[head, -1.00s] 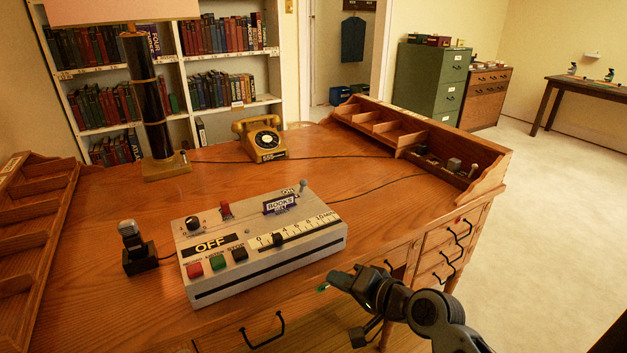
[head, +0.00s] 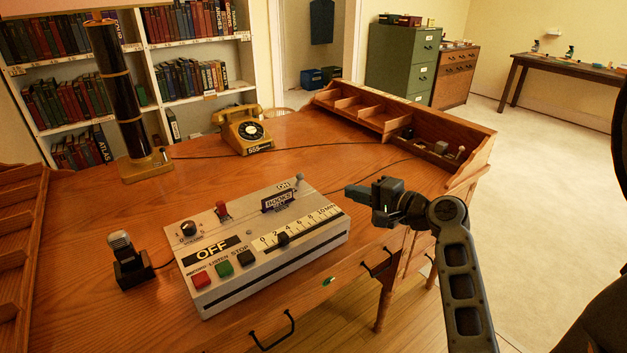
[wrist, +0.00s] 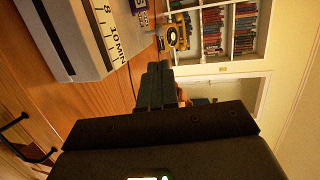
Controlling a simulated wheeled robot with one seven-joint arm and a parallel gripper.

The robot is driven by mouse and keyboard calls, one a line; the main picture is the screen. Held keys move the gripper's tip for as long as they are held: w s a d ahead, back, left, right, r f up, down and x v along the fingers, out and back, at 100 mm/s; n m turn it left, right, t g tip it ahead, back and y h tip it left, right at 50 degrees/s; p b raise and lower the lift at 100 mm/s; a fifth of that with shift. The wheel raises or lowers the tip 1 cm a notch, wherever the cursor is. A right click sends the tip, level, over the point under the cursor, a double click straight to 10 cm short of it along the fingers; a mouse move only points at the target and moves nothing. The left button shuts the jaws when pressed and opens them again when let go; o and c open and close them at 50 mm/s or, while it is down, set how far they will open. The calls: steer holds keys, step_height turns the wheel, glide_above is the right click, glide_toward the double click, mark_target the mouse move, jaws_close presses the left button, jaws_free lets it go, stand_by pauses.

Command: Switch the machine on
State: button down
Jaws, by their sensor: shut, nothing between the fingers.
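The machine (head: 262,247) is a pale grey box on the desk with a black OFF label, red, green and black buttons at its front left, a knob, a small red switch and a numbered slider scale. A lever with a pale round tip (head: 299,178) stands at its back right corner beside the word ON. My gripper (head: 348,190) is shut and empty, just right of the machine and apart from it, pointing left. In the wrist view the shut fingers (wrist: 157,85) point past the machine's right end (wrist: 75,35).
A microphone (head: 124,258) stands left of the machine on the wooden desk (head: 85,220). A yellow telephone (head: 242,130) and a tall dark lamp (head: 122,95) stand behind. A row of wooden compartments (head: 385,122) lines the back right edge. Desk between machine and telephone is mostly clear.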

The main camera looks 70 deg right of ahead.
mark_target(302, 174)
steer(key=p+x, duration=0.2)
steer(key=x, duration=1.2)
steer(key=shift+w+d+r, duration=0.15)
steer(key=shift+w+r, duration=0.05)
steer(key=shift+r, duration=0.15)
steer(key=shift+w+d+r, duration=0.1)
steer(key=shift+w+r, duration=0.15)
steer(key=shift+w+d+r+p, duration=0.35)
steer(key=shift+w+r, duration=0.1)
steer(key=shift+w, duration=0.1)
steer(key=shift+w+d+r, duration=0.2)
steer(key=shift+w+d, duration=0.2)
steer(key=shift+w, duration=0.2)
steer(key=shift+w+d+r, duration=0.2)
steer(key=shift+w+d, duration=0.2)
steer(key=shift+w, duration=0.25)
stand_by(0.6)
